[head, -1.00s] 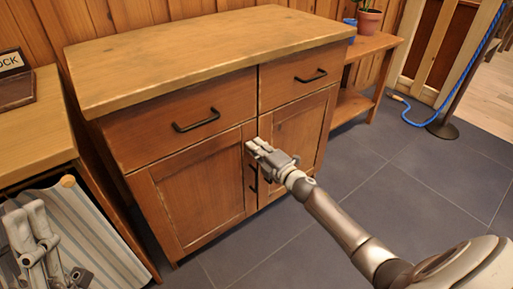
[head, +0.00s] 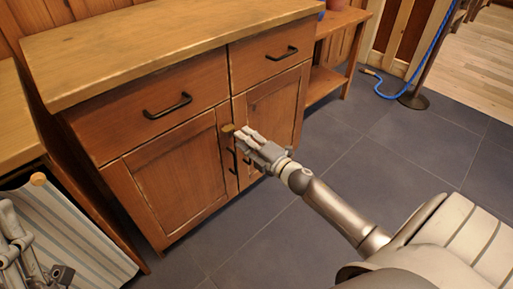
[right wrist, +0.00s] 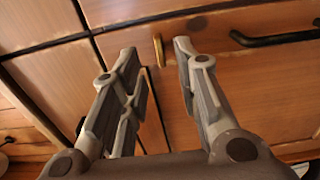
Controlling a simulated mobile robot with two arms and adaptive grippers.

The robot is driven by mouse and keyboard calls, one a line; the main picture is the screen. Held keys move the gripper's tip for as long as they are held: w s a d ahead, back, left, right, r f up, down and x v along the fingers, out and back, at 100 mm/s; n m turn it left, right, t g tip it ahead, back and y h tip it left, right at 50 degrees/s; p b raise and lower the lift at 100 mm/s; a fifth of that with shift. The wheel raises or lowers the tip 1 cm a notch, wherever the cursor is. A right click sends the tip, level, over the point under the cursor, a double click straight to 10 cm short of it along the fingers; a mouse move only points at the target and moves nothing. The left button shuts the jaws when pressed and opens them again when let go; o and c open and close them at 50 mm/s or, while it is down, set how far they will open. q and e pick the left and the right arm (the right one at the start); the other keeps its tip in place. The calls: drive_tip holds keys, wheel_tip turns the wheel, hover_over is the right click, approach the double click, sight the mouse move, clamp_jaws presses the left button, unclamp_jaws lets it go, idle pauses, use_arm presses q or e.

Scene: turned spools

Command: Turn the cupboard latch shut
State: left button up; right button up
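The wooden cupboard (head: 170,180) has two doors below two drawers. Its latch is a small tan piece (head: 228,128) at the top of the doors near their middle seam. In the right wrist view the latch (right wrist: 158,50) shows as a narrow brass-coloured bar between the fingertips, lying beyond them. My right gripper (head: 242,136) is in front of the doors, close to the latch. In the right wrist view the right gripper (right wrist: 157,50) is open with nothing held; contact with the latch cannot be told. My left gripper (head: 60,275) shows partly at the lower left edge, its fingers unclear.
Black handles (head: 168,106) are on the drawers, and door handles hang below the right gripper. A blue rope (head: 388,88) and post stand at the back right. The grey floor (head: 385,150) is clear.

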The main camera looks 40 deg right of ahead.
drive_tip(key=shift+s+d, duration=0.2)
drive_tip(key=shift+s, duration=1.1)
drive_tip(key=shift+s+d, duration=0.15)
drive_tip(key=shift+s, duration=1.15)
